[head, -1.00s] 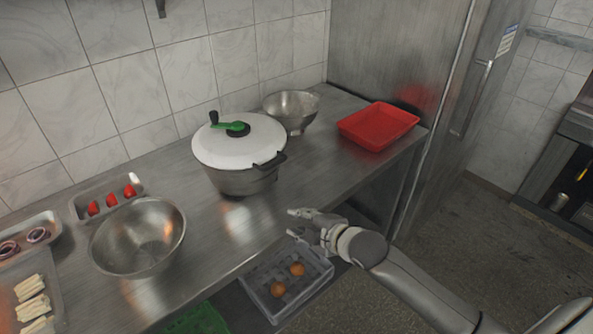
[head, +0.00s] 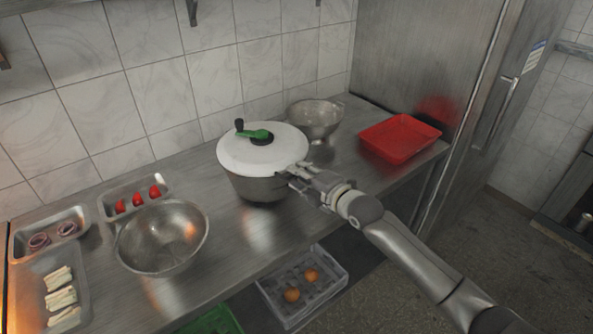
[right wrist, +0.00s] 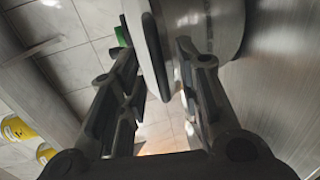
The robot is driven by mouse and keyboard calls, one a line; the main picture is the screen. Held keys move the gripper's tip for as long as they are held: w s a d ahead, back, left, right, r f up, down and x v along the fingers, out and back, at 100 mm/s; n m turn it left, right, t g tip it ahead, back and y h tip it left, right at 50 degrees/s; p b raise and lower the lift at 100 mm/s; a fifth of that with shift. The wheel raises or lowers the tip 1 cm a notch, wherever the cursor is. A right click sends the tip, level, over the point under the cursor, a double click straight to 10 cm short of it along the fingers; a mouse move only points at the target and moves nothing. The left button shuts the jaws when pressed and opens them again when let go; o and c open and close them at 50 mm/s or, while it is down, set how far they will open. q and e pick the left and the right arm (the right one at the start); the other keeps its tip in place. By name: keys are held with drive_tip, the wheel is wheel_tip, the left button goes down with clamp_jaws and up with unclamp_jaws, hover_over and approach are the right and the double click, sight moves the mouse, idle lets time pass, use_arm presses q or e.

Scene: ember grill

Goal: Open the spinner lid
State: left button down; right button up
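The spinner is a metal pot (head: 258,189) with a white lid (head: 238,155), standing on the steel counter. The lid is on the pot. A green crank (head: 256,134) with a dark knob sits on top. My right gripper (head: 298,177) is at the right front side of the pot, at lid-rim height. In the right wrist view its two fingers (right wrist: 155,55) are apart, and the dark lid handle (right wrist: 159,60) lies between them, with a visible gap. In the head view the gripper largely hides this handle. My left gripper is in neither view.
A metal bowl (head: 123,247) stands left of the spinner, a colander (head: 314,120) behind it, and a red tray (head: 400,140) to the right. Trays with tomatoes (head: 138,199) and other food are at far left. A crate (head: 318,300) with orange items is below the counter edge.

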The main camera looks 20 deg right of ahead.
drive_tip(key=shift+x, duration=1.05)
drive_tip(key=shift+c, duration=0.4)
clamp_jaws()
